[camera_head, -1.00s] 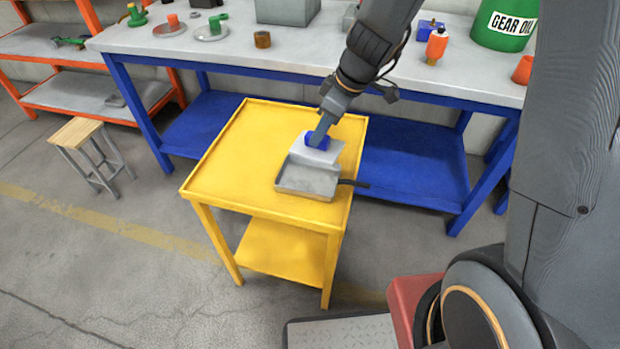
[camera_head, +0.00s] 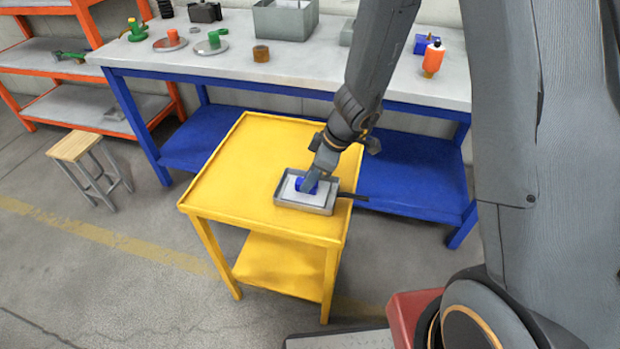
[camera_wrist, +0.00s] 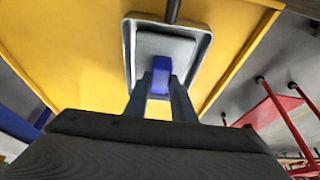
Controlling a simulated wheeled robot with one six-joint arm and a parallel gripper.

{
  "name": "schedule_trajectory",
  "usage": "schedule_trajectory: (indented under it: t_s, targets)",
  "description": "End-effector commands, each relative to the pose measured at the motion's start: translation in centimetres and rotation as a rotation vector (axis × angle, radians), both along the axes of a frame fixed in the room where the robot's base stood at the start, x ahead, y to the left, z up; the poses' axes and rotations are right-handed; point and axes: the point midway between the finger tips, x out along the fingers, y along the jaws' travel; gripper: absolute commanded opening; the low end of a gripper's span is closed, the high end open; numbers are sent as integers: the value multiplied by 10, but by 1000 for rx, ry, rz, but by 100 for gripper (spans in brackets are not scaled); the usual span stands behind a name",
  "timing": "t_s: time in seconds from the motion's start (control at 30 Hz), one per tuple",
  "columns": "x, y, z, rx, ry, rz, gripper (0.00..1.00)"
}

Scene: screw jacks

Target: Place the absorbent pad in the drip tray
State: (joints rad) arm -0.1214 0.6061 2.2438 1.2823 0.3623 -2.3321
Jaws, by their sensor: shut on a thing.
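The drip tray (camera_head: 319,208) is a grey metal tray with a dark handle on its right side, on top of the yellow cart. The pale absorbent pad (camera_head: 302,195) lies flat within the tray's rim, with a blue grip (camera_head: 308,186) on top. My gripper (camera_head: 312,180) reaches down over the tray and is shut on the blue grip. In the wrist view the pad (camera_wrist: 172,45) sits inside the tray rim (camera_wrist: 128,45), and both fingers of my gripper (camera_wrist: 160,85) flank the blue grip (camera_wrist: 160,72). Whether the pad touches the tray floor is hard to tell.
The yellow cart (camera_head: 240,175) is otherwise clear on top. Behind it stands a blue-framed workbench (camera_head: 340,66) with jack parts, a grey bin (camera_head: 285,18) and an orange bottle (camera_head: 433,60). A small stool (camera_head: 75,147) and orange shelves (camera_head: 45,62) stand to the left.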

Motion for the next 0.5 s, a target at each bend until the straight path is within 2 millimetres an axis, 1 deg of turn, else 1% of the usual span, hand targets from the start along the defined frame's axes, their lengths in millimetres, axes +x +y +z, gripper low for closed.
schedule_trajectory:
  t_s: [0.43, 0.47, 0.5]
  targets:
    - [0, 0, -3, 0, -1, 0, 0]
    - [0, 0, -3, 0, 0, -1, 24]
    - [0, 0, -3, 0, 0, -1, 31]
